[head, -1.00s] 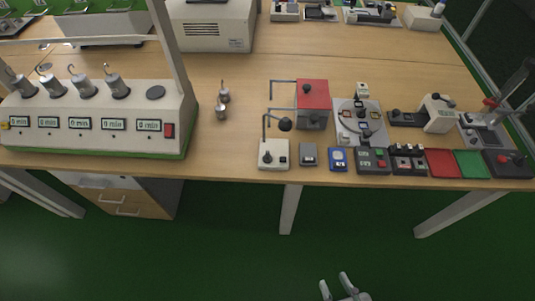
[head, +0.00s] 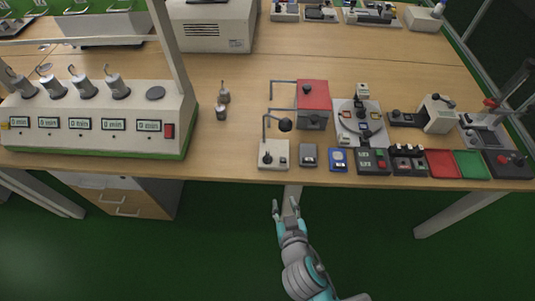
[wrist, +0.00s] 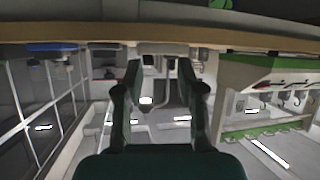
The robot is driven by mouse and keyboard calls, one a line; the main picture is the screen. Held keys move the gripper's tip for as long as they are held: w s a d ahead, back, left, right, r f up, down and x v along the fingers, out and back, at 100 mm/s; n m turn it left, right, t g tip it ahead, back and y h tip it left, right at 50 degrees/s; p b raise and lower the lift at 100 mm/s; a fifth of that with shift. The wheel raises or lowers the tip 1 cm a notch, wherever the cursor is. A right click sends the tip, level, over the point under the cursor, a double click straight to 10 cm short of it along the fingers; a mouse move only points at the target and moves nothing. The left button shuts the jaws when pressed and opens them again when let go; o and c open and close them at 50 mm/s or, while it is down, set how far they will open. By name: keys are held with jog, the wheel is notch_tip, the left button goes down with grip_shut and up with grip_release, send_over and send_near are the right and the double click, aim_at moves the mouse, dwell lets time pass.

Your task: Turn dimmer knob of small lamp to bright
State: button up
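The small lamp has a white box base (head: 273,150) at the table's front edge, with a dark round head on a bent arm (head: 284,125) above it. A small dark knob (head: 267,158) is on the base's left part; its setting is too small to read. My gripper (head: 284,204) is in front of and below the table edge, under the lamp base and apart from it. Its two fingers are spread and empty. In the wrist view, my open fingers (wrist: 160,75) frame a pale box at the table edge, which looks like the lamp base.
A grey switch box (head: 308,155), a blue box (head: 338,159) and a dark button box (head: 372,161) stand right of the lamp. A red box (head: 312,104) is behind it. Bare tabletop lies left of the lamp.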

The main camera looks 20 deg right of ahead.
aim_at(268, 155)
jog(key=w+a+r+m+h, duration=0.3)
jog(key=w+r, duration=0.2)
jog(key=w, duration=0.3)
jog(key=x, duration=1)
jog(key=shift+w+a+f, duration=0.1)
jog(key=shift+w+a, duration=0.15)
jog(key=shift+w, duration=0.15)
grip_shut()
